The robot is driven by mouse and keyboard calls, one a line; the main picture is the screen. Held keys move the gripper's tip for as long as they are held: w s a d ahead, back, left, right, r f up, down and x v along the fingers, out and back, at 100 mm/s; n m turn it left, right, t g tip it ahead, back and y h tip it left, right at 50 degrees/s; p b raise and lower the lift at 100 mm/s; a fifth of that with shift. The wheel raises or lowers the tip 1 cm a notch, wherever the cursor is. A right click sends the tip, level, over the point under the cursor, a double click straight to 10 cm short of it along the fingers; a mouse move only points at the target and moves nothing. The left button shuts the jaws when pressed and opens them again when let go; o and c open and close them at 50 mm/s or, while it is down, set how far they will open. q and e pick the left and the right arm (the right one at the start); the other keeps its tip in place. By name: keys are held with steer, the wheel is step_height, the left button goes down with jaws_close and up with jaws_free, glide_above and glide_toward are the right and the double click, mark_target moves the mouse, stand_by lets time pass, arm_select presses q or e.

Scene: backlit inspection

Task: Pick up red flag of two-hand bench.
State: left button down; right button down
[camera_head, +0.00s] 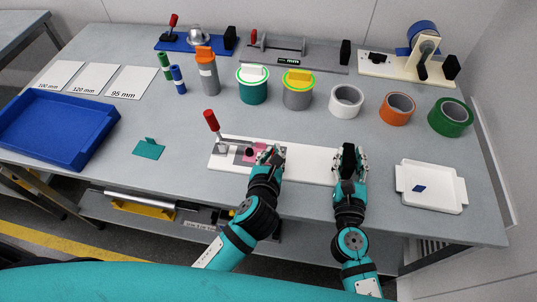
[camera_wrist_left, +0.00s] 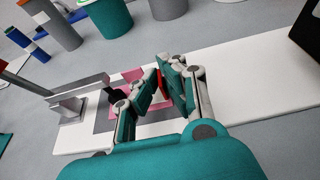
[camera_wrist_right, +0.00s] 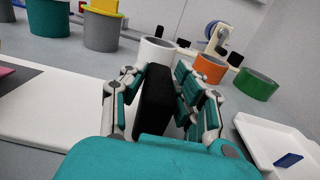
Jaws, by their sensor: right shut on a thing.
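The two-hand bench is a white board (camera_head: 300,172) with a red-handled lever (camera_head: 211,121) at its left end. A grey plate with a pink patch (camera_wrist_left: 128,78) lies on it. A small red piece, seemingly the red flag (camera_wrist_left: 159,98), shows between the fingers of my left gripper (camera_wrist_left: 160,88), which look apart; it is partly hidden by them. In the head view my left gripper (camera_head: 270,155) is low over the pink patch. My right gripper (camera_wrist_right: 155,90) is shut on the upright black block (camera_wrist_right: 153,105) at the board's right end.
White (camera_head: 346,101), orange (camera_head: 397,108) and green (camera_head: 450,117) rings stand behind on the right. Two lidded canisters (camera_head: 253,91) (camera_head: 297,95) stand behind the board. A white tray (camera_head: 432,198) is at right, a blue tray (camera_head: 50,155) at left.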

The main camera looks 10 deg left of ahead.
steer(key=shift+s+f, duration=0.1)
steer(key=shift+f, duration=0.15)
steer(key=c, duration=0.9)
jaws_free()
arm_select(q)
step_height(320, 180, up, 10)
steer(key=shift+f, duration=0.1)
arm_select(e)
steer(key=shift+d+r, duration=0.1)
steer(key=s, duration=1.1)
steer(key=shift+s+d, duration=0.1)
steer(key=shift+s, duration=0.3)
